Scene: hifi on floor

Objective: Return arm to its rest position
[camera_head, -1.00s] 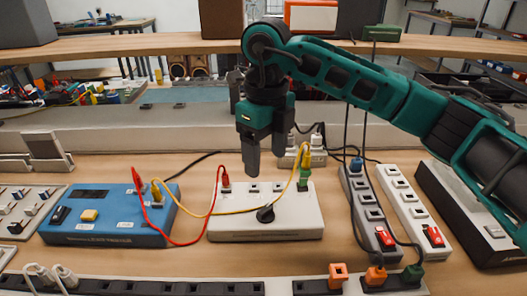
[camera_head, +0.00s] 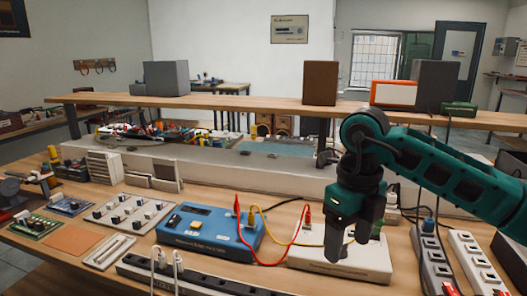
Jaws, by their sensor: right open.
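My right arm comes in from the right, green and black. My right gripper (camera_head: 338,246) is open, points down and holds nothing. It hangs in front of the white socket box (camera_head: 312,258) and hides part of it. I cannot tell its exact height above the box. My left gripper is not in view.
A blue box (camera_head: 208,232) with red and yellow cables stands left of the white box. A black power strip (camera_head: 190,278) runs along the front. Grey and white strips (camera_head: 468,262) lie at right. A wooden shelf (camera_head: 240,101) spans the back.

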